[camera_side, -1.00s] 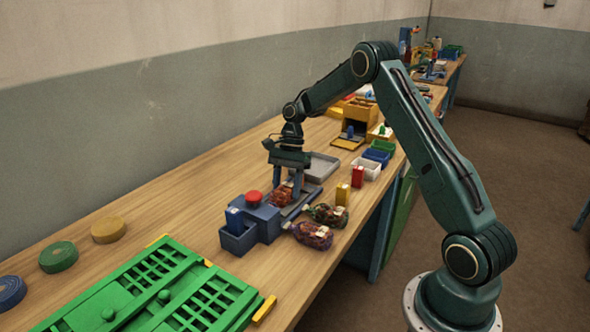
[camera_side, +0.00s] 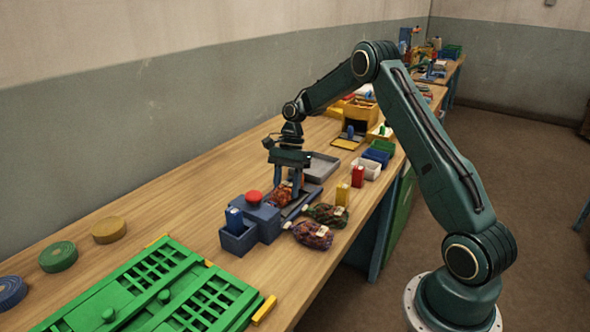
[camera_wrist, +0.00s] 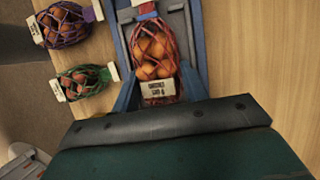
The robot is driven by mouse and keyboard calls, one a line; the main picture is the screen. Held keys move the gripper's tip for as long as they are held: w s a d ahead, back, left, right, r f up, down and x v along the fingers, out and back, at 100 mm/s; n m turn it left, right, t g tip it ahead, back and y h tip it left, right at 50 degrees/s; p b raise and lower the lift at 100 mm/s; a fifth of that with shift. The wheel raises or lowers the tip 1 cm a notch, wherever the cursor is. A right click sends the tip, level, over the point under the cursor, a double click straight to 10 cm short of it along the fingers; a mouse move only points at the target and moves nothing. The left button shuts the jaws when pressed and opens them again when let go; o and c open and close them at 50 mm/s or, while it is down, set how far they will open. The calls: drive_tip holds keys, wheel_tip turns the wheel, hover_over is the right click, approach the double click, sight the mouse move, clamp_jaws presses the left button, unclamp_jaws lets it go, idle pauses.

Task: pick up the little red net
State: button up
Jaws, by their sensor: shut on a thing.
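The little red net (camera_wrist: 156,52) holds several orange-brown round things and has a white printed tag. It lies on a blue-sided grey holder, and in the side view it shows (camera_side: 281,197) at my fingers. My gripper (camera_wrist: 159,88) is shut on the red net, with one blue finger on each side near its tagged end. In the side view my gripper (camera_side: 287,186) points straight down, low over the bench. The net's underside is hidden, so I cannot tell whether it still touches the holder.
A purple net (camera_side: 311,235) and a green net (camera_side: 326,214) lie beside the holder toward the bench's front edge. A blue box with a red button (camera_side: 253,197) stands close on the left. A grey tray (camera_side: 318,167) lies behind. Bare wood is free toward the wall.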

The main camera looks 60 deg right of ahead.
sight(286, 184)
drive_tip(key=shift+r, duration=4.9)
drive_tip(key=shift+a, duration=0.1)
